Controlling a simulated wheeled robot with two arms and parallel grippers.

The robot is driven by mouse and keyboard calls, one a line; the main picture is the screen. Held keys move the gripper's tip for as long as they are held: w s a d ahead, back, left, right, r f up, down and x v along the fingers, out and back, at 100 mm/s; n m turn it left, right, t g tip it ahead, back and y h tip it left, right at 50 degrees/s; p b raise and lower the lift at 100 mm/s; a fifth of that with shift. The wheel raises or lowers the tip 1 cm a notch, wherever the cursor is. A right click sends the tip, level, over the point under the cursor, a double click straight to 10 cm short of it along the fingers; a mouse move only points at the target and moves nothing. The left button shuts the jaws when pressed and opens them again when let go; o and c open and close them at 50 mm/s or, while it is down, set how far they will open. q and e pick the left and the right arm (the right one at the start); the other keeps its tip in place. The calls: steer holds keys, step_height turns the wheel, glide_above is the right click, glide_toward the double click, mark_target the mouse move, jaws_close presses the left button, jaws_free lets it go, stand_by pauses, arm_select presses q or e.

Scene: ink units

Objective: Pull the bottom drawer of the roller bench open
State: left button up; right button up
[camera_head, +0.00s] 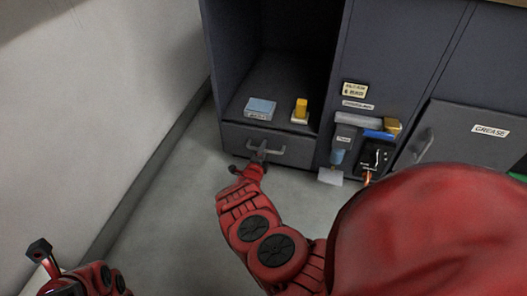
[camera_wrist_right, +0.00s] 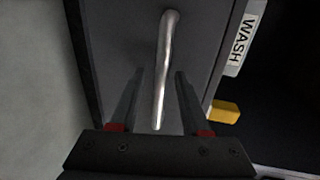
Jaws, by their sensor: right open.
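The bottom drawer (camera_head: 300,155) of the roller bench (camera_head: 388,50) is a grey front low under the open dark bay. It looks shut, level with the bench front. Its metal bar handle (camera_head: 291,150) is partly hidden by my right gripper (camera_head: 258,155). In the right wrist view, the handle (camera_wrist_right: 164,60) runs between the two open fingers of the right gripper (camera_wrist_right: 157,100), with a gap on each side. My left gripper (camera_head: 40,252) is at the lower left, far from the drawer; its jaw opening is not clear.
A blue box (camera_head: 260,108) and a yellow item (camera_head: 301,108) sit in the bay above the drawer. Tools and labels hang on the panel at right, beside a door marked GREASE (camera_head: 470,140). Grey floor (camera_head: 170,200) is clear in front; a pale wall (camera_head: 90,80) stands left.

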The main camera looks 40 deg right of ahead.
jaws_close()
stand_by(1.4)
